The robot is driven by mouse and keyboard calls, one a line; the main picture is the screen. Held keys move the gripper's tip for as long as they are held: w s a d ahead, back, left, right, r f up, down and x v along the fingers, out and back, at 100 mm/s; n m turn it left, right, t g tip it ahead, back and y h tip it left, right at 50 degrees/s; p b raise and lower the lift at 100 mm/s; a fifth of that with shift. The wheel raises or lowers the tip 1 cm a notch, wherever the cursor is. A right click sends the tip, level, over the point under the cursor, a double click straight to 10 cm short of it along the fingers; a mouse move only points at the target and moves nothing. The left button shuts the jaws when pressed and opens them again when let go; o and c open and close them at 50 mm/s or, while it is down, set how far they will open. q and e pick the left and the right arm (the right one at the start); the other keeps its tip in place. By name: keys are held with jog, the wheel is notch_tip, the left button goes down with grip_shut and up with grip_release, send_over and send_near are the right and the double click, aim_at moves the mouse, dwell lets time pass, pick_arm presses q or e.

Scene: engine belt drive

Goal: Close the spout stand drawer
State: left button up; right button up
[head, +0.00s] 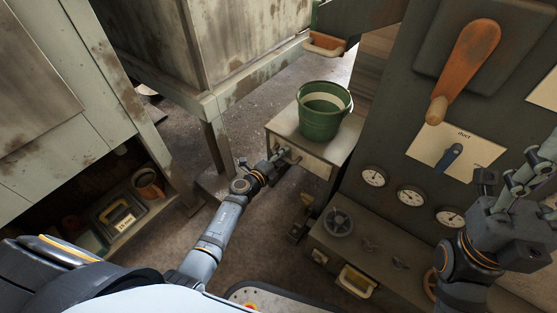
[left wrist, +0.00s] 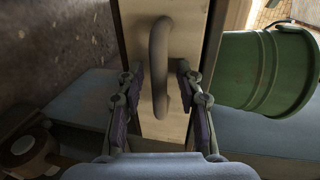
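The spout stand (head: 285,125) is a pale, worn box stand in the middle of the head view, with a green bucket (head: 320,112) on top. Its drawer front (head: 312,163) faces my left arm. In the left wrist view the drawer front (left wrist: 165,122) carries a curved grey handle (left wrist: 158,62). My left gripper (head: 278,156) is at the drawer front; its fingers (left wrist: 158,88) are apart, one on each side of the handle. I cannot tell whether they touch it, or how far out the drawer is. My right gripper (head: 525,172) is open and empty at the right.
A dark panel (head: 390,150) with gauges and an orange lever (head: 467,65) stands right of the stand. Below it is a low cabinet (head: 370,255) with a wheel and a yellow handle. A workbench with an open shelf is at the left. Bare floor lies around my left arm.

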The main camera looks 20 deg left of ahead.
pick_arm(q)
jog(key=v, duration=1.1)
jog(key=shift+s, duration=0.35)
jog(key=shift+a, duration=0.1)
